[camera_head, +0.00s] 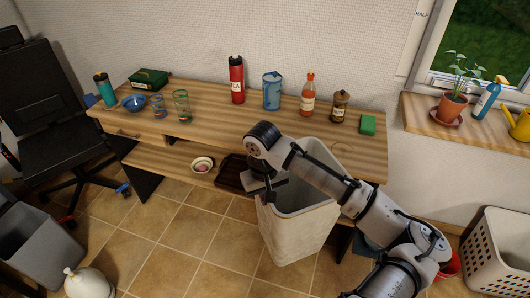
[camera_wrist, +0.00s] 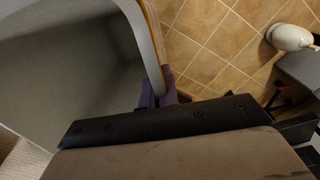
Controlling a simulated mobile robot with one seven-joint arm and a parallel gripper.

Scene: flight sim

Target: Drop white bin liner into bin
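A tall cream bin (camera_head: 290,232) with a grey inside stands open on the floor in front of the desk. My gripper (camera_head: 268,192) is at its upper left rim, pointing down. In the wrist view the purple fingertips (camera_wrist: 158,94) are close together at the bin's rim (camera_wrist: 150,45); I cannot tell whether they pinch it. A white rounded bundle with a knotted top, seemingly the bin liner (camera_head: 90,283), sits on the floor at lower left, apart from my gripper. It also shows in the wrist view (camera_wrist: 288,37). A grey open bin (camera_head: 42,245) stands beside it.
The desk (camera_head: 215,125) holds bottles, glasses, a blue jug (camera_head: 272,92) and a green sponge (camera_head: 368,124). A bowl (camera_head: 203,164) and a dark tray (camera_head: 231,172) are on the lower shelf. A white basket (camera_head: 497,255) stands at right. Tiled floor is clear between the bins.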

